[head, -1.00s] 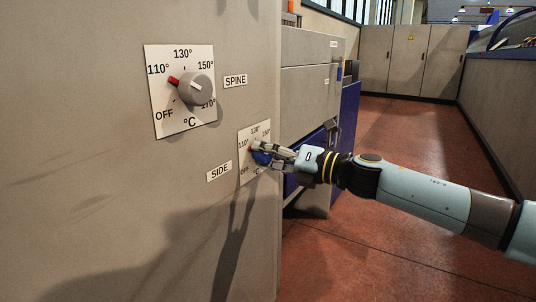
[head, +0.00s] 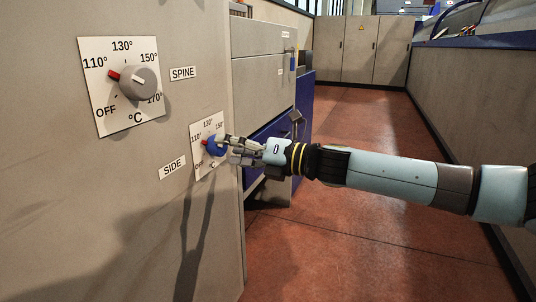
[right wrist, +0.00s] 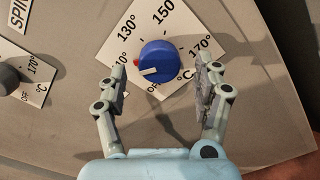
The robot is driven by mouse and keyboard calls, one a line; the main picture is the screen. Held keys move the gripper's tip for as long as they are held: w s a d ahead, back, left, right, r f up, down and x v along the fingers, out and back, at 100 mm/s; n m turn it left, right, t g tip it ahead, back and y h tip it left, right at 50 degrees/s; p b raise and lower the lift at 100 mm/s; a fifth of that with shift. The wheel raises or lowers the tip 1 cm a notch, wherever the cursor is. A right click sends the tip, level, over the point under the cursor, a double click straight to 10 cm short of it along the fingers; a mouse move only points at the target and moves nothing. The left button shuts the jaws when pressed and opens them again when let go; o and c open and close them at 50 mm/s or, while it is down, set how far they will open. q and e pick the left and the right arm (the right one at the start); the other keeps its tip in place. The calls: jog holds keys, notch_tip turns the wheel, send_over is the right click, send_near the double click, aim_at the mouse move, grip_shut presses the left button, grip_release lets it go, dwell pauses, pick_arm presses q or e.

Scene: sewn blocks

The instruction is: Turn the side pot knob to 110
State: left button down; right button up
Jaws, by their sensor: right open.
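The side knob (head: 214,146) is a blue round knob on a white dial plate (head: 201,128) beside the SIDE label (head: 172,167). In the right wrist view the blue knob (right wrist: 160,57) carries a white pointer mark at its lower left, facing between OFF and 110°. A small red mark sits at its left by 110°. My right gripper (head: 233,147) is in front of the knob. In the right wrist view its fingers (right wrist: 164,80) are spread on either side of the knob, with gaps to both sides. My left gripper is not in view.
A grey spine knob (head: 139,83) on a larger dial sits up and left, by the SPINE label (head: 183,73). A drawer cabinet (head: 262,75) and a blue unit (head: 300,110) stand behind the arm.

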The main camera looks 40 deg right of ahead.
jog(key=v, duration=0.9)
jog(key=shift+s, duration=0.1)
dwell(0.7)
